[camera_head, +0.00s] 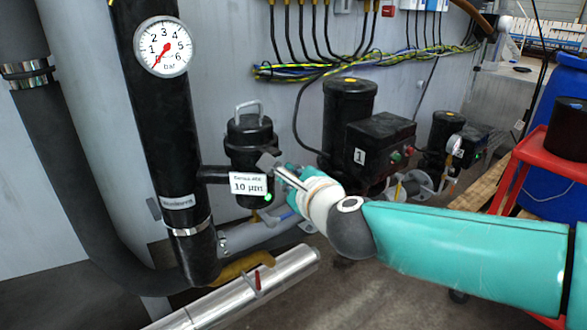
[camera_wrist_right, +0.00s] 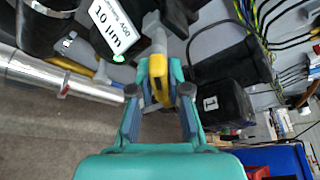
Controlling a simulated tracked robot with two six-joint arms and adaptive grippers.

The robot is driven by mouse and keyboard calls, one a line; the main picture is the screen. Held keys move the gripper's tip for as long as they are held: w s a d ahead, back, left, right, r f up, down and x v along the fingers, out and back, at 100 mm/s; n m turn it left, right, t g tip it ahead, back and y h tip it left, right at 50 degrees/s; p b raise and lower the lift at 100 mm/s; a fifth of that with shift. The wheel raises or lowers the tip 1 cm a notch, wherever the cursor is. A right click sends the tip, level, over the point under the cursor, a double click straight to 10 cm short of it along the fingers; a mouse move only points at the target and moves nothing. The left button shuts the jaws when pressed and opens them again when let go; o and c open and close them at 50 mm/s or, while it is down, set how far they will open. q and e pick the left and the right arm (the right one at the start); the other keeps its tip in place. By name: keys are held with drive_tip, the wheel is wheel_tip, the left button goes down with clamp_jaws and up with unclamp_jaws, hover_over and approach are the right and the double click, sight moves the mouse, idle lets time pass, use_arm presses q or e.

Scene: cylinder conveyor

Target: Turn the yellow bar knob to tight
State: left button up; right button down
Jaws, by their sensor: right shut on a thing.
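The yellow bar knob (camera_wrist_right: 158,78) is in the middle of the right wrist view, at the end of a grey fitting (camera_wrist_right: 157,45). My right gripper (camera_wrist_right: 158,92) has a finger on each side of the knob and is shut on it. In the head view my right gripper (camera_head: 284,178) reaches in from the right beside the filter canister; it hides the knob there. I cannot read any tight mark or the knob's turn position. My left gripper is in neither view.
A black filter canister (camera_head: 249,140) with a white "10 µm" label (camera_head: 249,185) is close to my right gripper. A pressure gauge (camera_head: 163,47) reads near 0. A black pump box (camera_head: 380,145) stands behind. A silver pipe (camera_head: 235,295) runs low in front.

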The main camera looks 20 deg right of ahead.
drive_tip(key=m+p, duration=0.1)
drive_tip(key=m+g+y+p, duration=0.1)
drive_tip(key=m, duration=0.1)
drive_tip(key=shift+d+f+y, duration=0.1)
drive_tip(key=shift+f+y, duration=0.1)
drive_tip(key=shift+y, duration=0.1)
drive_tip(key=shift+f+m+g+y+p, duration=0.25)
drive_tip(key=shift+m+g+y+p, duration=0.45)
drive_tip(key=shift+m, duration=0.6)
drive_tip(key=c, duration=1.2)
unclamp_jaws()
drive_tip(key=shift+o, duration=0.2)
drive_tip(key=shift+r, duration=0.15)
